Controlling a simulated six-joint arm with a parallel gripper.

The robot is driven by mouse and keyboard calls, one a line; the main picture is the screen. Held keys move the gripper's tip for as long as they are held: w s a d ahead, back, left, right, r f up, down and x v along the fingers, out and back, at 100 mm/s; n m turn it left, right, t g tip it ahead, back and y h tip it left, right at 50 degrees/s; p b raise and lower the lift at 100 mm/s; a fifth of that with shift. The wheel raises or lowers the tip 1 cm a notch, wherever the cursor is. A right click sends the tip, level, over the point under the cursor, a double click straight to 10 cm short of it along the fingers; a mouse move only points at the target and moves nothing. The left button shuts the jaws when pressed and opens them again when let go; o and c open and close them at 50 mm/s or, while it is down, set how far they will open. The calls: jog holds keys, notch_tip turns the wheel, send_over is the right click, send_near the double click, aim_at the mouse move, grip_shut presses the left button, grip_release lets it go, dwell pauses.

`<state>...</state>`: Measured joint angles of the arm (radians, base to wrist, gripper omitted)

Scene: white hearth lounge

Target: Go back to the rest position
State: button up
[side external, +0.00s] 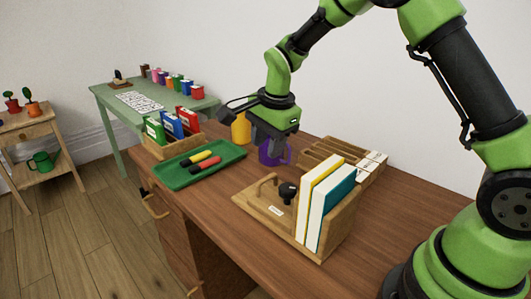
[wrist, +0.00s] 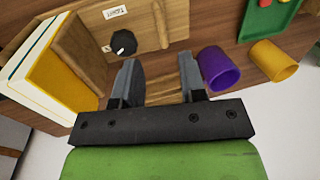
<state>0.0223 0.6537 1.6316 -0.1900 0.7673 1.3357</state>
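My gripper (side external: 268,143) hangs over the brown desk (side external: 205,208), near the purple mug (side external: 268,156), which it partly hides in the side view. In the wrist view my gripper's two fingers (wrist: 158,72) are spread apart with nothing held between them. The purple mug also stands to the right of the fingers there (wrist: 217,70), apart from them. A yellow cup (side external: 241,128) stands just behind the mug. The wooden holder (side external: 262,207) carries upright books and a black-knobbed object (side external: 288,192).
A green tray (side external: 178,178) holds a yellow and a red marker. A wooden box (side external: 170,151) holds green, blue and red binders. A slotted wooden rack (side external: 330,158) lies right of my gripper. The air above the desk's left is free.

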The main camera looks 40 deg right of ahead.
jog(key=s+a+r+n+t+y, duration=0.1)
jog(key=s+a+r+n+t, duration=0.15)
jog(key=s+r+n, duration=0.95)
jog(key=s+r+n+t+y, duration=0.1)
jog(key=s+r+n+t, duration=0.1)
jog(key=s, duration=0.9)
jog(key=shift+s+a+r, duration=0.2)
jog(key=shift+a+r, duration=0.2)
jog(key=shift+a, duration=0.05)
